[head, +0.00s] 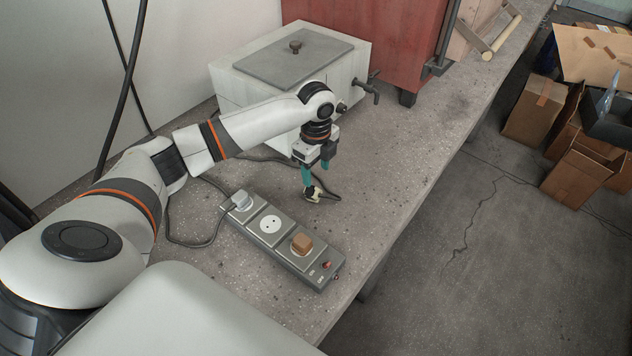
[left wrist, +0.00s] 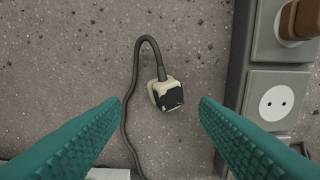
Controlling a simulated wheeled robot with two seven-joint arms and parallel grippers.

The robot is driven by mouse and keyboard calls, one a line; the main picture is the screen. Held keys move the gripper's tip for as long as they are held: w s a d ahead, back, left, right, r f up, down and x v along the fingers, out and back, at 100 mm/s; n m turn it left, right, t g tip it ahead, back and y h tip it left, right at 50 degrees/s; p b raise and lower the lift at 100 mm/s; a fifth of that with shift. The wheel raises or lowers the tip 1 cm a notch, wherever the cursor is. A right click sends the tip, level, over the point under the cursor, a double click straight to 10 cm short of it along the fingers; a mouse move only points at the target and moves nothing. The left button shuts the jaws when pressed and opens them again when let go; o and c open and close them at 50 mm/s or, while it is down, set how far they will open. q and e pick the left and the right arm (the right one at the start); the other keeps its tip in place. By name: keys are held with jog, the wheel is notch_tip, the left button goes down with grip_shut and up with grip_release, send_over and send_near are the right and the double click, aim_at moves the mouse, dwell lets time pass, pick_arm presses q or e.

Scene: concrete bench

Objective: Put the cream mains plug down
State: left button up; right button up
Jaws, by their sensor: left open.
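The cream mains plug (head: 313,194) lies on the concrete bench with its dark cable attached. In the left wrist view the plug (left wrist: 166,95) shows a cream rim and a black face, with the cable looping up from its top. My left gripper (head: 313,185) is just above the plug in the head view. In the left wrist view its teal fingers (left wrist: 160,102) are spread apart, with the plug between and beyond their tips, touching neither as far as I can see. My right gripper is in neither view.
A grey power strip (head: 283,259) lies beside the plug, holding a white plug (head: 241,200) and a brown plug (head: 302,243), with an empty middle socket (head: 270,224). A pale lidded box (head: 240,94) stands behind. Bench right of the gripper is clear up to its edge.

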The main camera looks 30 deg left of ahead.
pick_arm(q)
notch_tip(320, 180, up, 5)
jog(key=shift+f, duration=0.1)
dwell(0.7)
